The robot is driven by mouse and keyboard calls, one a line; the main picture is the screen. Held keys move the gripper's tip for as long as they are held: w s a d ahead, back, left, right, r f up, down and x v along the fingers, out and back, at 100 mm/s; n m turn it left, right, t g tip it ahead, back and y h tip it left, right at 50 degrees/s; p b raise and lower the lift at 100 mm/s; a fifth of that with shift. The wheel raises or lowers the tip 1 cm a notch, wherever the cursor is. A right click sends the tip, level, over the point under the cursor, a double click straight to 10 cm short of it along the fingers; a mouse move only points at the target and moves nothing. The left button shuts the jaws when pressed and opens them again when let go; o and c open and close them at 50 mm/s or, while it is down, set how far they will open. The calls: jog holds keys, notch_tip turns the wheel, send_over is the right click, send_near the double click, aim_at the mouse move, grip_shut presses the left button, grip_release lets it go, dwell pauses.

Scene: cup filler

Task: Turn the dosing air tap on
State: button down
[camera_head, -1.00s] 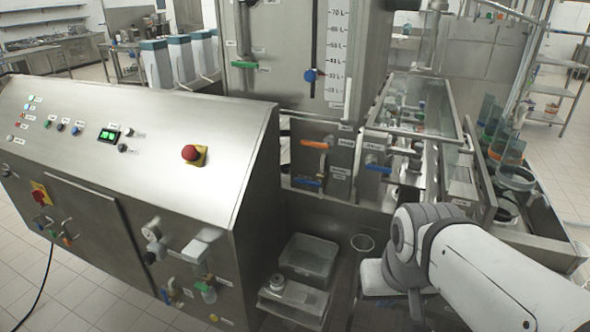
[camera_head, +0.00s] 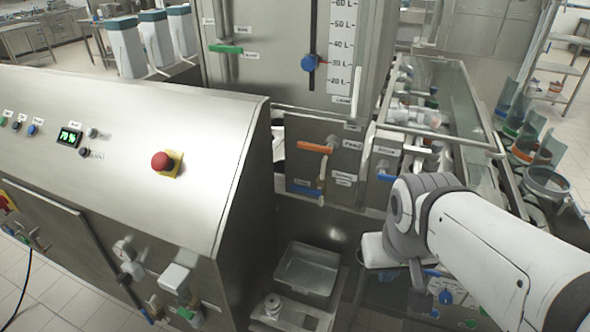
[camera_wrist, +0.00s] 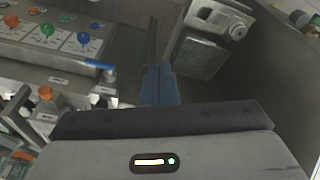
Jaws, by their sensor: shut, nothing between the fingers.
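Several lever taps show, but their labels are too small to read, so I cannot tell which is the dosing air tap. In the head view, an orange lever (camera_head: 314,147) and a blue lever (camera_head: 305,189) sit on the middle steel panel. Another blue lever (camera_head: 388,177) is just right of them, close to my arm. In the wrist view, a blue lever (camera_wrist: 99,64) on a brass-like fitting lies left of my gripper (camera_wrist: 160,84), clearly apart from it. My gripper is shut and empty. In the head view its fingers are hidden by my arm.
A sloped control cabinet with a red emergency button (camera_head: 162,161) fills the left. A glass-lidded conveyor (camera_head: 440,90) is at the right. In the wrist view, a panel with coloured knobs (camera_wrist: 84,38) is upper left.

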aim_at(305, 190)
jog(key=d+f+n+g+h+b, duration=0.25)
jog(key=f+n+h+b, duration=0.3)
jog(key=f, duration=0.35)
jog(key=w+f+n+t+h+b, duration=0.3)
jog(key=w+n+t+h+b, duration=0.15)
jog(key=w+n+b, duration=0.35)
jog(key=w+a+f+n+t+y+b, duration=0.2)
jog(key=w+a+n+t+b, duration=0.25)
jog(key=a+n+t, duration=0.4)
jog(key=w+a+f+n+t+y+b, duration=0.1)
jog(key=w+a+f+n+t+b, duration=0.15)
jog(key=w+a+n+t, duration=0.6)
jog(key=w+a+r+g, duration=0.1)
jog(key=w+r+g, duration=0.1)
jog(key=w+r, duration=0.3)
notch_tip(305, 190, up, 2)
jog(key=shift+w+a+r+n, duration=0.2)
jog(key=shift+a+n, duration=0.05)
jog(key=shift+n, duration=0.2)
jog(key=shift+a, duration=0.1)
